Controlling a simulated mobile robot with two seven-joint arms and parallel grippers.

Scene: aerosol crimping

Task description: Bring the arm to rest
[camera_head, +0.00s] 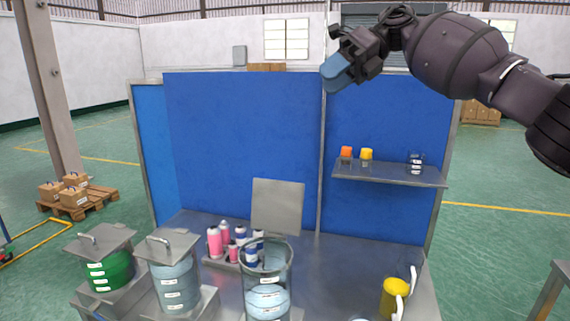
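My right arm comes in from the upper right and is raised high. Its gripper (337,73) has blue fingertips and hangs in the air in front of the top edge of the blue partition. It is well above the workbench, and no held object shows at it. The fingers overlap from this angle, so I cannot tell if they are open or shut. My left gripper is not in view.
The metal workbench (335,262) holds a green container (110,270), clear containers (175,285) (266,280), pink and white bottles (214,242) and a yellow jug (394,297). A shelf (390,174) with small items is on the blue partition (240,140).

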